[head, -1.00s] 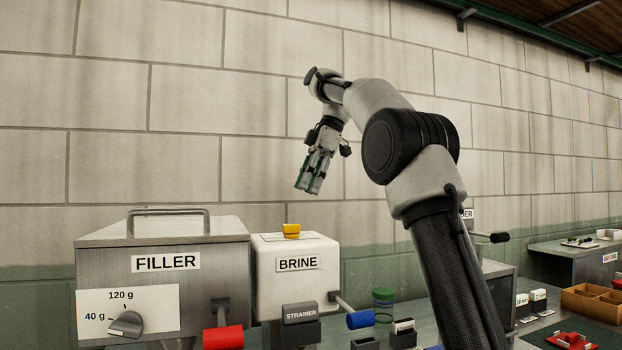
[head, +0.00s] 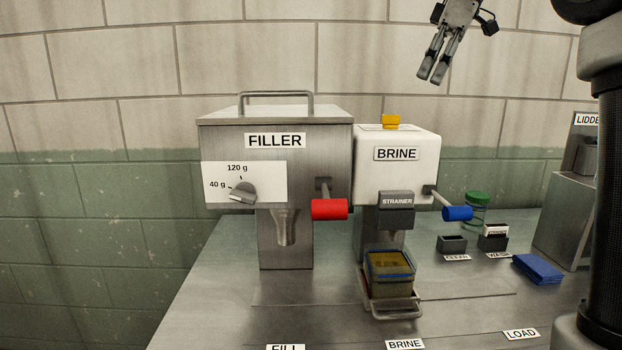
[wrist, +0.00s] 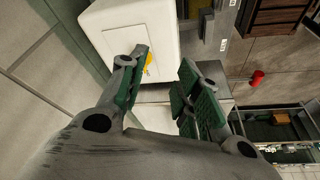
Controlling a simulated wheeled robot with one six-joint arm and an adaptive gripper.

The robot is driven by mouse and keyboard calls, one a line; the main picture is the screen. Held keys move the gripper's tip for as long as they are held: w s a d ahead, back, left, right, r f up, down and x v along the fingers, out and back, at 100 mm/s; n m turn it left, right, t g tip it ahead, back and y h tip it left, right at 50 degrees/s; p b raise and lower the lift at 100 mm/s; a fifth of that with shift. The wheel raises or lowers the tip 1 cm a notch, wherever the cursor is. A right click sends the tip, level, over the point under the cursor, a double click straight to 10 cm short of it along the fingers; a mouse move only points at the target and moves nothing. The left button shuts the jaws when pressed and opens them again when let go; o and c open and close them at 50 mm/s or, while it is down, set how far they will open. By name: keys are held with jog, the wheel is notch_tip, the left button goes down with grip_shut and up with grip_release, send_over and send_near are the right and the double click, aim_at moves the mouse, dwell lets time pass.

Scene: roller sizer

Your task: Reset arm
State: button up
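My gripper (head: 435,78) hangs in the air at the top of the head view, fingers pointing down, above and right of the BRINE machine. In the wrist view its two green-padded fingers (wrist: 165,72) stand apart with nothing between them. The BRINE machine's white housing (wrist: 135,25) shows beyond the fingers there. My upper arm stands at the right edge of the head view; the joints joining it to the gripper are out of frame.
The FILLER (head: 328,165) with its red handle (head: 329,209) stands left of the BRINE machine (head: 420,172) with its blue handle (head: 457,213). A filled container (head: 390,280) sits under the strainer (head: 397,201). A green-lidded jar (head: 478,208) and blue stack (head: 538,268) lie right.

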jog(key=s+d+f+m+t+h, duration=0.1)
jog(key=s+f+m, duration=0.3)
jog(key=s+f, duration=0.5)
jog(key=s+d+f+m+t+h, duration=0.1)
jog(key=s+d+f+m, duration=0.3)
jog(key=s+f, duration=0.4)
jog(key=s+d+f+m+t+h, duration=0.1)
jog(key=s+d+f+m, duration=0.2)
jog(key=s+f, duration=0.6)
jog(key=shift+s+d+f+m+h, duration=0.15)
jog(key=shift+s+f+m+h, duration=0.2)
jog(key=shift+m, duration=0.55)
